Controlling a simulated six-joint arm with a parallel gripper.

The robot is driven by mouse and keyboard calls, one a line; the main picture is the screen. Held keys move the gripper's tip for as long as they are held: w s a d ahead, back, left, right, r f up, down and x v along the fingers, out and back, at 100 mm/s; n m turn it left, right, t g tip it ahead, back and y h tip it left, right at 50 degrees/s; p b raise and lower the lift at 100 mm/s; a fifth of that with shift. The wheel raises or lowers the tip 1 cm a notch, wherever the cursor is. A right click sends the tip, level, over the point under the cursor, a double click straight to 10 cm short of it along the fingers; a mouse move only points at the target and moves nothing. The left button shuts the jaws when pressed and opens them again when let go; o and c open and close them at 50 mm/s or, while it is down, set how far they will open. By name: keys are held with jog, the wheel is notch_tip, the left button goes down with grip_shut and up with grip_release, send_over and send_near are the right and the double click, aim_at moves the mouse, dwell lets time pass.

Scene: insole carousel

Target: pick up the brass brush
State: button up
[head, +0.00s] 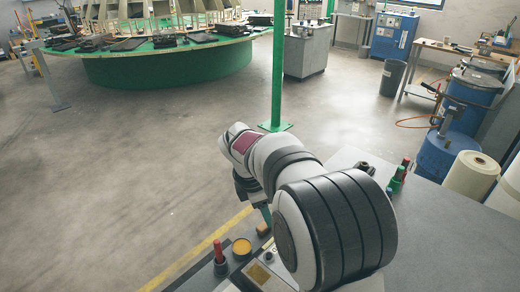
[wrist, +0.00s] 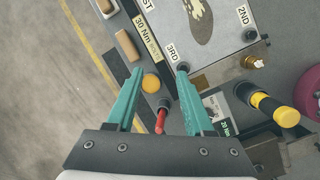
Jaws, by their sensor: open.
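My gripper (wrist: 160,72) is open, with its two teal fingers apart and nothing held between them. In the head view only a bit of a teal finger (head: 266,214) shows below my arm. I cannot single out the brass brush for sure. A tan block with rounded ends (wrist: 127,45) lies just beyond the left fingertip in the wrist view and could be a brush back; no bristles show. A second tan block (wrist: 106,7) is cut by the top edge.
Between the fingers in the picture are a round yellow-topped item (wrist: 152,83) and a red-handled tool (wrist: 160,121). A plate marked 2ND and 3RD (wrist: 215,30), a brass fitting (wrist: 252,62) and a yellow-black handle (wrist: 271,107) lie right. Open floor (wrist: 45,90) is left.

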aim_at(265, 224)
jog(key=w+a+f+n+t, duration=0.1)
jog(key=w+a+f+n, duration=0.3)
jog(key=w+f+n, duration=0.25)
jog(key=shift+n+h, duration=0.25)
jog(key=shift+h, duration=0.05)
jog(key=x, duration=1.4)
jog(key=shift+w+d, duration=0.25)
jog(key=shift+d, duration=0.2)
jog(key=shift+r, duration=0.1)
grip_shut()
